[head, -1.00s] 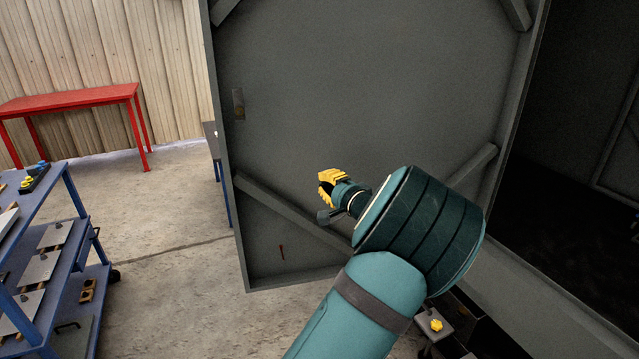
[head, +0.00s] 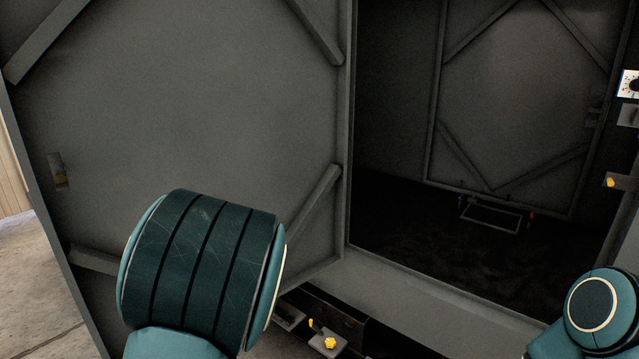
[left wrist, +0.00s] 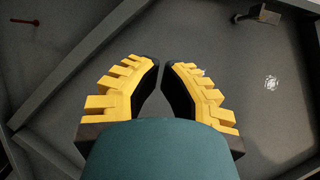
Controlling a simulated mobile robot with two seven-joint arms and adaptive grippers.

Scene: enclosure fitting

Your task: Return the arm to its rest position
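My left arm's thick teal wrist section shows at the lower left of the head view, in front of the large grey door panel (head: 190,110). My left gripper (left wrist: 160,64) is hidden in that view. In the left wrist view its two yellow, ridged fingers lean toward each other, with a narrow gap between the tips and nothing between them. The grey panel (left wrist: 210,45) fills the background there. A teal joint of my right arm shows at the lower right of the head view; my right gripper is out of frame.
The dark enclosure interior (head: 400,210) opens right of the panel, with a small frame (head: 492,216) on its floor. A grey block with a yellow knob (head: 329,343) sits low at bottom centre. Bare floor (head: 35,270) shows at far left.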

